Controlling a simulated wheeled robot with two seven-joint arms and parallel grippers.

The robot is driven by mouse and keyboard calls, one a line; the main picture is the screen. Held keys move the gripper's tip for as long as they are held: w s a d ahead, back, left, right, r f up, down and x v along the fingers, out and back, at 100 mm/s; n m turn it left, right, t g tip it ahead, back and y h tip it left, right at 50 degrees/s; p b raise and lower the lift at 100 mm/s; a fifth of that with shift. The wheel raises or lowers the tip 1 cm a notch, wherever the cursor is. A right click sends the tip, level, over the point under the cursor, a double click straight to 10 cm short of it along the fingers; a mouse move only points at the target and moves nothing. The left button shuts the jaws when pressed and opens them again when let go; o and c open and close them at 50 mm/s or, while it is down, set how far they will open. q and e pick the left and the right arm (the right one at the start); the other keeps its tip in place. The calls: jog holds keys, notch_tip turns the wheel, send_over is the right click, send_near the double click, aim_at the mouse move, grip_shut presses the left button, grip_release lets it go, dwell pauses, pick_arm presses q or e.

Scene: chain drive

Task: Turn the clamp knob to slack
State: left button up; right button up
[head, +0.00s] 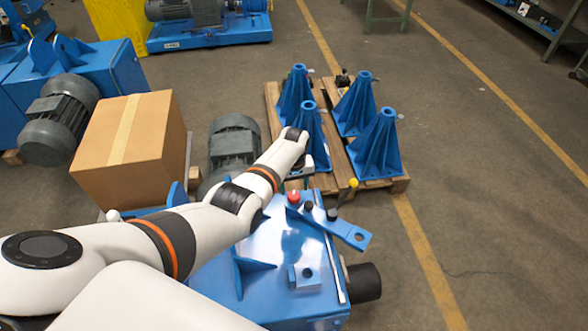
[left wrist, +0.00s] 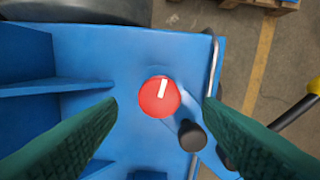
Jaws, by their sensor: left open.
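The red clamp knob (head: 293,196) sits on the blue machine near its far end. In the left wrist view the red knob (left wrist: 159,97) is round, with a white mark pointing up and slightly right. My left gripper (head: 300,180) is above and just beyond the knob in the head view, its fingers mostly hidden by the arm. In the left wrist view the green fingers of my left gripper (left wrist: 161,102) are spread wide, one on each side of the knob and apart from it. My right gripper is in neither view.
A black cylindrical post (left wrist: 192,135) stands close to the knob. A yellow-tipped lever (head: 354,184) rises to the right, beside a blue arm plate (head: 345,232). A cardboard box (head: 130,150) stands left, and blue stands (head: 377,145) sit on a pallet behind.

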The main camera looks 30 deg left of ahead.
aim_at(294, 195)
pick_arm(q)
notch_tip(294, 195, up, 8)
jog(key=shift+p, duration=0.35)
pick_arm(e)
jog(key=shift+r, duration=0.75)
